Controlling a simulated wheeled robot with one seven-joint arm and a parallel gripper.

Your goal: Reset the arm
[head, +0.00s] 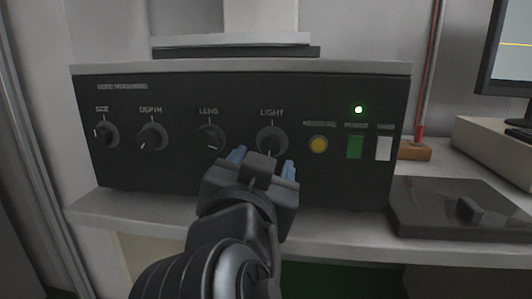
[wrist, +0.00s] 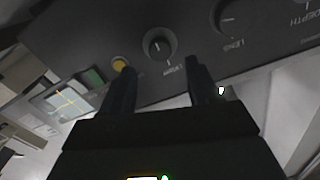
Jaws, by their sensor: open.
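My gripper (head: 262,160) is raised in front of a black control box, just below its LIGHT knob (head: 272,141). In the wrist view my gripper (wrist: 158,68) has its two fingers spread apart with nothing between them. The LIGHT knob also shows in the wrist view (wrist: 159,44), a little beyond the fingertips and between them in the picture. I cannot tell whether a fingertip touches the panel. My arm reaches up from the bottom of the head view and hides part of the shelf and the box's lower edge.
The control box (head: 240,185) stands on a light shelf (head: 110,212). It has several knobs, a yellow button (head: 318,144), a green switch (head: 355,147) and a lit green lamp (head: 359,110). At right are a dark flat block (head: 430,215) and a monitor (head: 507,50).

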